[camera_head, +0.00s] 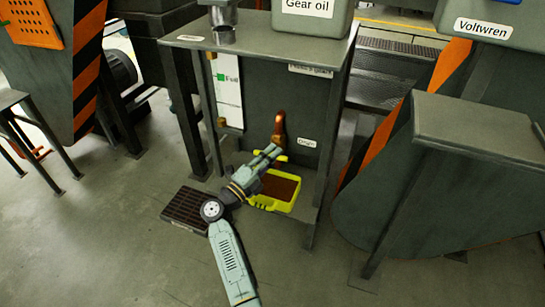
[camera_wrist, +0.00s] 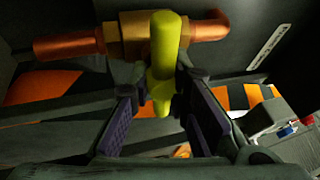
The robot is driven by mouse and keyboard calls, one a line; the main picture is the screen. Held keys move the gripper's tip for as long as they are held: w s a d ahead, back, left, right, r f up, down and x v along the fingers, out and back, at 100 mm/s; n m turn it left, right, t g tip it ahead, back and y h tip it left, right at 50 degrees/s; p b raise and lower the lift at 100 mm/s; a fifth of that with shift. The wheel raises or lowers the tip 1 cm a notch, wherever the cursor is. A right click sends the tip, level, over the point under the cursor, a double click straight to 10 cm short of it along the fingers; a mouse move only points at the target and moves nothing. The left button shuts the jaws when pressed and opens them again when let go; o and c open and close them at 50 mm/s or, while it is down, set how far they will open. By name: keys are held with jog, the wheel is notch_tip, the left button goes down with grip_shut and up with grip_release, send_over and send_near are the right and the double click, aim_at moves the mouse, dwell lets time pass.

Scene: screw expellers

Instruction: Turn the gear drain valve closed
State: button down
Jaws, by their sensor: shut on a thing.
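The gear drain valve has a brass body (camera_wrist: 130,36) on a copper pipe that runs left to right in the wrist view. The pipe also shows in the head view (camera_head: 279,125), low on the cabinet front beside a small white label (camera_head: 306,142). A yellow valve handle (camera_wrist: 168,42) lies over the body and points down, roughly crosswise to the pipe in the wrist view. My gripper (camera_wrist: 161,92) has its dark pads on both sides of the handle's lower part and is shut on it.
Table legs flank the space, and a grey machine with a sloped panel (camera_head: 470,125) stands to the right. Front floor is clear.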

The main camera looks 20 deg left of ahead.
jog(key=shift+s+a+r+m, duration=0.1)
jog(key=shift+a+r+m, duration=0.15)
jog(key=shift+m, duration=0.35)
jog(key=c, duration=1.7)
grip_release()
jog(key=shift+o, duration=0.6)
jog(key=shift+d+f, duration=0.1)
jog(key=shift+d, duration=0.05)
jog(key=v, duration=1.2)
